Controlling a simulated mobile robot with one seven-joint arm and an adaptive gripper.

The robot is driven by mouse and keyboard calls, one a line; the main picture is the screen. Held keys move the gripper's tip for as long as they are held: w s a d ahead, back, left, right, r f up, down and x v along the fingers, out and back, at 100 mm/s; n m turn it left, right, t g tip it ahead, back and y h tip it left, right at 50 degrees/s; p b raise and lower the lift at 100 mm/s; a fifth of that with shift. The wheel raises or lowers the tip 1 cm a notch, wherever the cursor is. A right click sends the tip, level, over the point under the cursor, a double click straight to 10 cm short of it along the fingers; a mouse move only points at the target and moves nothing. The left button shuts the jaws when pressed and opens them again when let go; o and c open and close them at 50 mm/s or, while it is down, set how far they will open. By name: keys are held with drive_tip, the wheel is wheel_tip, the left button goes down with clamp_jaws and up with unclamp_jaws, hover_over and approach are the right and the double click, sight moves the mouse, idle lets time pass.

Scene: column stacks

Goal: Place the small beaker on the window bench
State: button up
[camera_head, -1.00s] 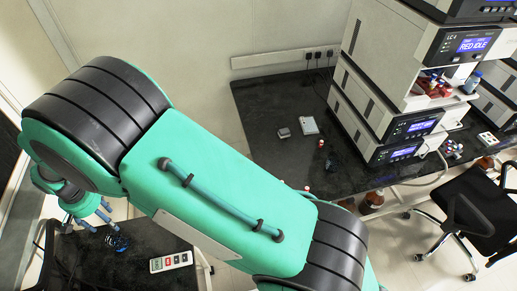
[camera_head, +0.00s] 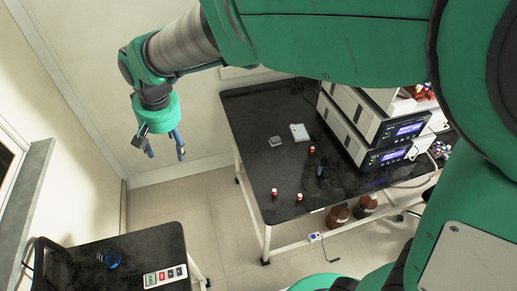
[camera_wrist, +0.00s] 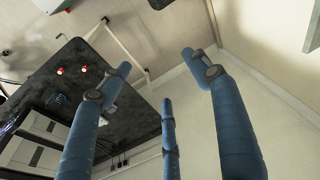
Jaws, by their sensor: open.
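My gripper (camera_head: 166,154) hangs in the air at the upper left of the head view, over the floor gap between two black benches. Its blue fingers are spread and hold nothing; they also show empty in the wrist view (camera_wrist: 160,75). The small black bench (camera_head: 95,283), at the lower left near the window, is probably the window bench. A dark blue round object (camera_head: 110,258) stands on it; I cannot tell whether this is the small beaker. My gripper is well apart from it. No other clear beaker shows.
The larger black bench (camera_head: 250,120) carries red-capped vials (camera_head: 299,197), small grey devices (camera_head: 299,132) and stacked instruments (camera_head: 372,125). Brown bottles (camera_head: 338,216) stand beneath it. A chair (camera_head: 38,262) is at the lower left.

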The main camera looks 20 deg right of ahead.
drive_tip(key=s+d+r+m+t, duration=0.1)
drive_tip(key=s+d+r, duration=0.2)
drive_tip(key=s+d, duration=0.35)
drive_tip(key=s+d+r+t, duration=0.1)
drive_tip(key=s+d+r, duration=0.2)
drive_tip(key=d, duration=0.6)
drive_tip(key=s+d+r+m+t, duration=0.1)
drive_tip(key=s+d+r, duration=0.25)
drive_tip(key=d, duration=0.35)
drive_tip(key=s+d+f+h, duration=0.1)
drive_tip(key=s+d+f, duration=0.1)
drive_tip(key=s+d, duration=0.4)
drive_tip(key=s, duration=0.3)
drive_tip(key=shift+d, duration=0.2)
drive_tip(key=shift+s, duration=0.1)
drive_tip(key=shift+f+b, duration=1.8)
drive_tip(key=shift+b, duration=0.05)
